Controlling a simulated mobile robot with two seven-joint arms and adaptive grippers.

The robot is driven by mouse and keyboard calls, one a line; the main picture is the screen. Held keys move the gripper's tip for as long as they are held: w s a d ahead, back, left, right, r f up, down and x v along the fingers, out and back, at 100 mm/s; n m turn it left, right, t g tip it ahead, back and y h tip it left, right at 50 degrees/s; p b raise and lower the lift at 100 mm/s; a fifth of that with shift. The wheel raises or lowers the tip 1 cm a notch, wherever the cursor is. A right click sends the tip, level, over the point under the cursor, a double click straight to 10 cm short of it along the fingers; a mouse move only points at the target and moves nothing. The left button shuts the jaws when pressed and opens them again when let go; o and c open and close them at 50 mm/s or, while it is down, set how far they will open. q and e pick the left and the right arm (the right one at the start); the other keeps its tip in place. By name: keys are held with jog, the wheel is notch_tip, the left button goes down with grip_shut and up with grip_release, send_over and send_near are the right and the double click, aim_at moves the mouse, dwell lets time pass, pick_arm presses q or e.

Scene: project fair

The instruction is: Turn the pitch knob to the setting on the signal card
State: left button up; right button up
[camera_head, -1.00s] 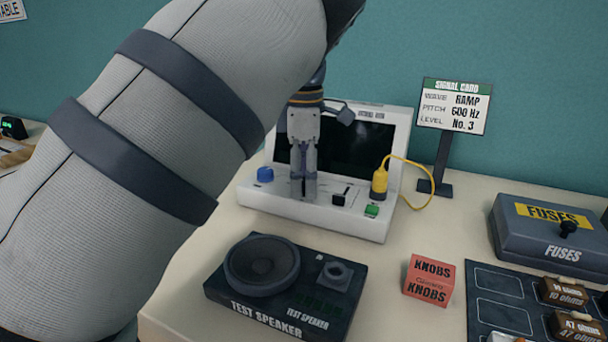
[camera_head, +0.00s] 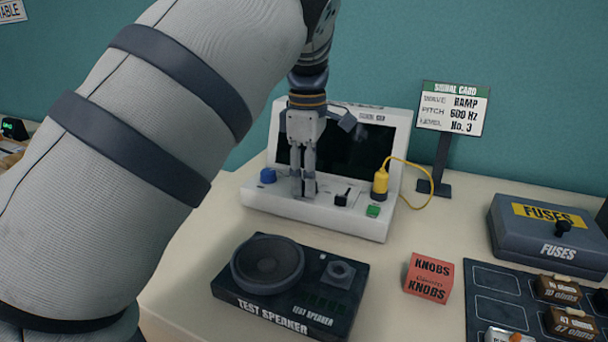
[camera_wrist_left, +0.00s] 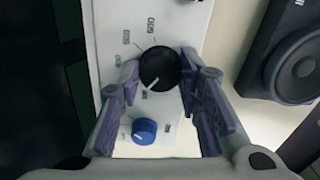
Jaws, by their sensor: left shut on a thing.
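The signal card (camera_head: 452,108) reads RAMP, 600 Hz, No. 3. The white signal box (camera_head: 330,219) has a dark screen and a blue knob (camera_head: 268,175) at its left; the blue knob also shows in the left wrist view (camera_wrist_left: 144,131). My left gripper (camera_head: 303,191) points down at the panel, shut on a black round knob (camera_wrist_left: 158,68), taken as the pitch knob. Printed marks surround it, too blurred to read surely. Its pale pointer line aims down-left in the left wrist view. The fingers hide this knob in the head view. My right gripper is out of view.
A black slider (camera_head: 343,198), a green button (camera_head: 373,211) and a yellow plug (camera_head: 380,184) with cable sit right of the gripper. The test speaker (camera_head: 330,303) lies in front. A red knobs box (camera_head: 429,278) and a fuse box (camera_head: 545,237) stand at right.

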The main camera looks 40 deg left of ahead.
pick_arm(q)
jog(key=m, duration=0.6)
jog(key=shift+f, duration=0.1)
jog(key=m, duration=0.6)
jog(key=shift+m, duration=0.4)
jog(key=m, duration=0.6)
jog(key=shift+s, duration=0.1)
jog(key=m, duration=0.6)
jog(key=shift+m, duration=0.4)
jog(key=o, duration=1.1)
jog(key=shift+o, duration=0.2)
